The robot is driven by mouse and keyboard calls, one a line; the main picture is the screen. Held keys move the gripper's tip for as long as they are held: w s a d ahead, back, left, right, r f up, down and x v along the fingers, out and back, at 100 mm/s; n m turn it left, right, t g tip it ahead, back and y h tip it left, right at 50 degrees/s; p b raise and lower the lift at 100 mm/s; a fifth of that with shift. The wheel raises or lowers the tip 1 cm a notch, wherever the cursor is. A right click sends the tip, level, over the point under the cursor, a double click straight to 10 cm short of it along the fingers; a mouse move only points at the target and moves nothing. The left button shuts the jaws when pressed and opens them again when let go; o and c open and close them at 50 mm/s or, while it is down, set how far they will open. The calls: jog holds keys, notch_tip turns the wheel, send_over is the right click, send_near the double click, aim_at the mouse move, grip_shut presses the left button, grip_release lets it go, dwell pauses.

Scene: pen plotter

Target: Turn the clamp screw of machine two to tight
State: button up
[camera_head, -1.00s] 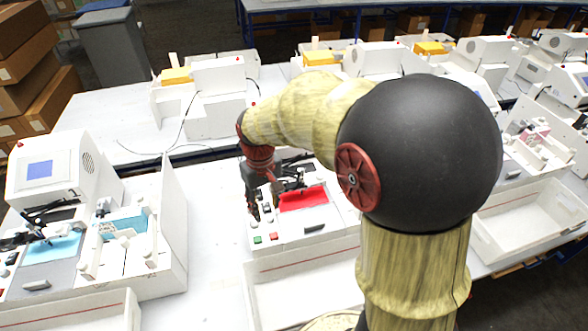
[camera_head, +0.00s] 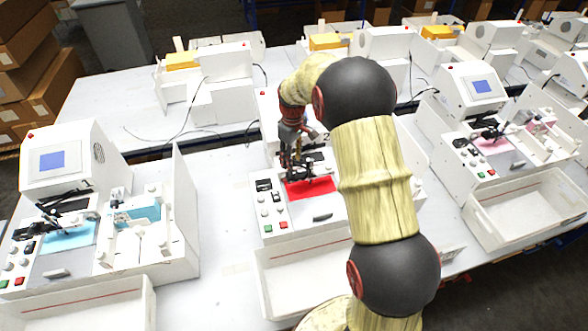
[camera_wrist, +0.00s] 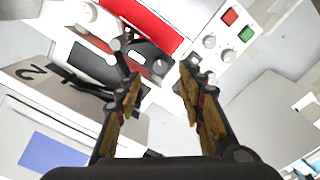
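Machine two is a white plotter (camera_head: 322,229) with a red sheet (camera_head: 306,190) on its bed. In the wrist view its case with the screen bears a "2" (camera_wrist: 31,73), and the red sheet (camera_wrist: 148,22) lies at the top. My gripper (camera_wrist: 161,74) is open, its two fingers apart over the machine's black part and small white knobs. A round white knob (camera_wrist: 159,67) shows near the gap between the fingertips; I cannot tell if it is the clamp screw. In the head view my gripper (camera_head: 291,158) is above the back left of the bed, partly hiding the carriage.
A red button (camera_wrist: 229,16) and a green button (camera_wrist: 246,34) sit near other white knobs. An empty white tray (camera_head: 300,272) stands in front. Similar machines stand left (camera_head: 62,160) and right (camera_head: 470,92). The white table (camera_head: 222,215) is clear between machine two and the left machine.

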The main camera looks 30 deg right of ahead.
aim_at(293, 174)
jog(key=shift+f, duration=2.85)
jog(key=shift+c, duration=1.3)
jog(key=c, duration=0.7)
grip_shut()
